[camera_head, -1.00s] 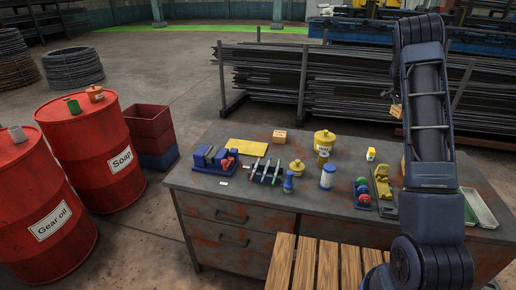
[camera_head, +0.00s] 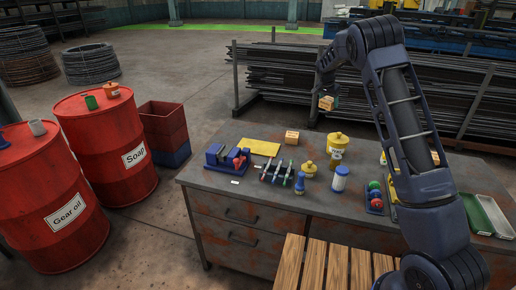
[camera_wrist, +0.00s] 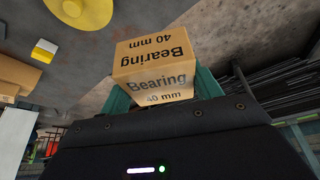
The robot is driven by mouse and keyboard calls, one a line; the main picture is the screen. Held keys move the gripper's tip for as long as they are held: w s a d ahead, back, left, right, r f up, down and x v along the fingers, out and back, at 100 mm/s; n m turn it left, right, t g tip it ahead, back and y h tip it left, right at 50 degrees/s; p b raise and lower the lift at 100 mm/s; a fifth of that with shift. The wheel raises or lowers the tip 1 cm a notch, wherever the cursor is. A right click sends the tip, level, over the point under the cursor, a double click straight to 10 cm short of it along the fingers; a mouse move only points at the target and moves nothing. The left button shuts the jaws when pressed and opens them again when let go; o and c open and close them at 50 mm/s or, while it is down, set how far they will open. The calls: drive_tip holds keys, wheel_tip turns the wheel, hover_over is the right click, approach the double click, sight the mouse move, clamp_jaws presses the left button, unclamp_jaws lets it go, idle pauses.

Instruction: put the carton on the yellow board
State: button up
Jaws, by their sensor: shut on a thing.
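The carton (camera_wrist: 155,72) is a small tan box marked "Bearing 40 mm" in the wrist view. My gripper (camera_wrist: 165,92) is shut on it, with a greenish finger on each side. In the head view the held carton (camera_head: 326,103) hangs from my gripper (camera_head: 326,97), in the air around the back edge of the workbench; its height is hard to tell. The yellow board (camera_head: 259,147) lies flat at the bench's back left, left of my gripper. No object shows on it. It is not clearly seen in the wrist view.
A similar tan box (camera_head: 291,137) stands just right of the board. A yellow tin (camera_head: 337,143) stands further right. Red drums (camera_head: 108,145) stand left.

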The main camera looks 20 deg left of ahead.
drive_tip(key=s+a+n+y, duration=0.1)
drive_tip(key=s+a+n, duration=0.4)
drive_tip(key=a, duration=1.3)
drive_tip(key=y, duration=0.1)
hover_over(259, 145)
drive_tip(key=s, duration=0.2)
drive_tip(key=shift+n+t, duration=0.3)
drive_tip(key=shift+t, duration=0.1)
drive_tip(key=f, duration=1.9)
drive_tip(key=shift+w+f, duration=0.25)
drive_tip(key=shift+w, duration=0.05)
drive_tip(key=shift+f, duration=0.1)
drive_tip(key=o, duration=1.1)
drive_tip(key=v, duration=1.2)
